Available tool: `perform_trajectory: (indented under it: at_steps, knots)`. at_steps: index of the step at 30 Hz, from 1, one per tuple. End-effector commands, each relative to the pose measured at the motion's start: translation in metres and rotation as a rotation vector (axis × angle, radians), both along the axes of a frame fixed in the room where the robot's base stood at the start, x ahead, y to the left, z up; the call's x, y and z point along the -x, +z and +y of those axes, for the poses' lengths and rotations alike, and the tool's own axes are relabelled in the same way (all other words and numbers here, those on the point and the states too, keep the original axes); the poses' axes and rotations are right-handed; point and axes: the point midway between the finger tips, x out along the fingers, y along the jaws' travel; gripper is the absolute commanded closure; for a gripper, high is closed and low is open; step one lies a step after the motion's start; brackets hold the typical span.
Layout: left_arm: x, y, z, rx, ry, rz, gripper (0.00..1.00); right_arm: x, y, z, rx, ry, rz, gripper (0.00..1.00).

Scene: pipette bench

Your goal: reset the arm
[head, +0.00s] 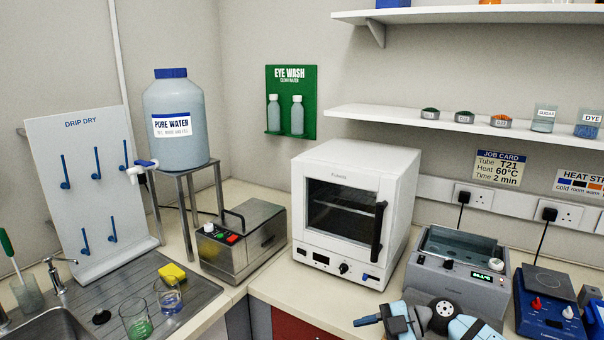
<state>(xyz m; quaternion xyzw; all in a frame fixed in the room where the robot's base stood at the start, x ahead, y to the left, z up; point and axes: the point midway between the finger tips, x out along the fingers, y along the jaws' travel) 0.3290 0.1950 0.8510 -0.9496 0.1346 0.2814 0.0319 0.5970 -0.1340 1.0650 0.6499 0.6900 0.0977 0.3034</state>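One gripper (382,322) shows at the bottom edge of the head view, right of the middle. Its blue-grey and black arm comes in from the lower right, so I take it as my right one. It is in front of the white oven and the grey water bath. I see nothing held in it, but its fingers are partly cut off and I cannot tell how far apart they are. My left gripper and arm are not in view.
The white oven (400,190) and grey water bath (425,275) stand behind the gripper. A blue hot plate (545,318) is at the right. At the left are a sink, two glass beakers (136,320), a yellow sponge (172,274) and a water jug (180,100) on a stand.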

Motion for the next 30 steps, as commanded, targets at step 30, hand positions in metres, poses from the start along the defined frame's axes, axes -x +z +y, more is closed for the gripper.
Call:
perform_trajectory:
  at_steps: [30]
  knots:
    - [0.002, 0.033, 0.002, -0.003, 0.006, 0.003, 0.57, 0.266, -0.178, -0.062, -0.148, -1.469, 0.646, 0.60]
